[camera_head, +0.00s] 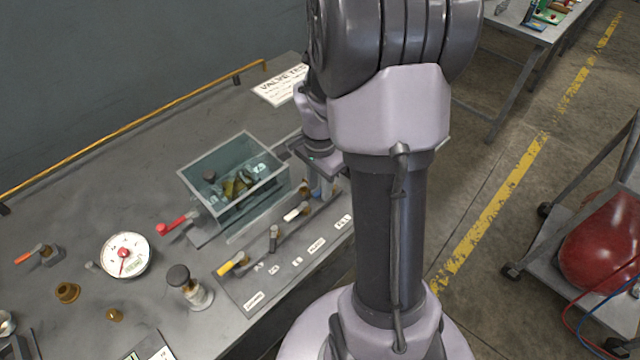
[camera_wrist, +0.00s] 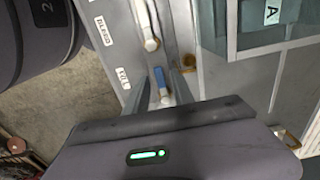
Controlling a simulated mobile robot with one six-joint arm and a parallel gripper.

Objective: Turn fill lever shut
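The fill lever is the blue handle (camera_wrist: 161,80) beside the FILL label (camera_wrist: 123,78) on the valve panel. In the wrist view it points roughly along the pipe run. My gripper (camera_wrist: 160,76) is open, with one finger on each side of the blue handle. I cannot tell whether either finger touches it. In the head view my gripper (camera_head: 320,180) is at the FILL end of the panel (camera_head: 262,292), and my arm hides much of that end. The FILL label also shows in the head view (camera_head: 342,222).
The white bleed lever (camera_wrist: 149,30) is close to the fill lever. A black lever (camera_head: 273,238) and a yellow lever (camera_head: 232,263) are farther along. A glass tank (camera_head: 232,180) stands behind the panel, with a red lever (camera_head: 172,227) and a gauge (camera_head: 126,257) to its left.

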